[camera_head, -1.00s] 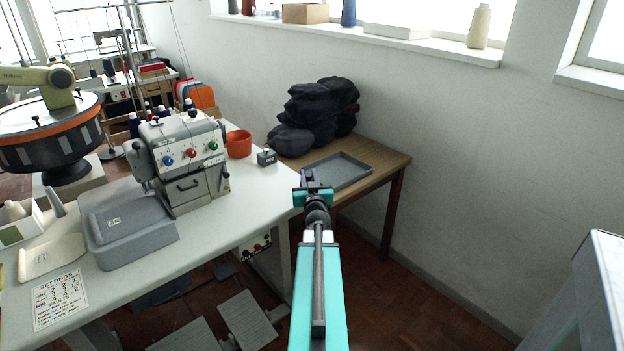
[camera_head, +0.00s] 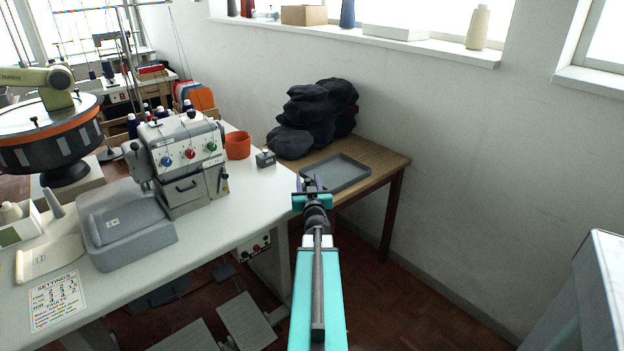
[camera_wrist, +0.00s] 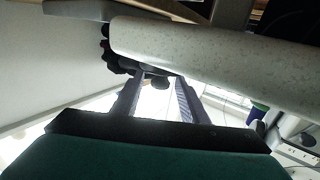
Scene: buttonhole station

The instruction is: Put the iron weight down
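A small dark-grey block with a pale label and a dark knob on top, apparently the iron weight (camera_head: 265,159), stands upright on the white table (camera_head: 262,192) near its far right corner. My gripper (camera_head: 312,184) is to the right of the block and apart from it, beyond the table's right edge and in front of the grey tray. In the wrist view my gripper (camera_wrist: 160,88) has its two fingers spread, with bright background between them. A small dark shape shows between the fingertips; I cannot tell what it is.
An empty grey tray (camera_head: 336,172) lies on the wooden side table (camera_head: 388,160), with dark caps (camera_head: 316,115) piled behind it. An orange-red pot (camera_head: 238,145) and a grey machine (camera_head: 185,165) stand left of the block.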

